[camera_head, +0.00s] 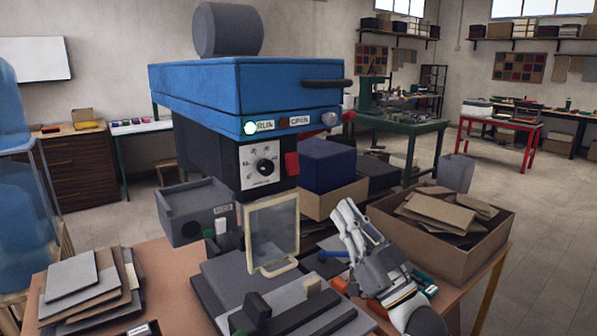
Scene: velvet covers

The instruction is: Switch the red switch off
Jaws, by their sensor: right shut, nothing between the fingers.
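A blue-topped machine (200,87) stands on the workbench, with a lit green RUN light (251,128) and an OPEN label on its front edge. A red part (291,163) sits at the right side of its dark lower body; it may be the red switch, but its on or off position cannot be made out. My right gripper (346,211) is shut and empty, pointing up and left over the bench, right of the framed panel (272,232). It is apart from the red part, lower and to the right in the picture. My left gripper is out of view.
A cardboard box of brown sheets (440,247) stands right of my right gripper. A dark blue block (327,165) sits in a box behind it. A grey box (194,210) and stacked sheets (85,290) lie left. The bench is crowded; open floor lies beyond.

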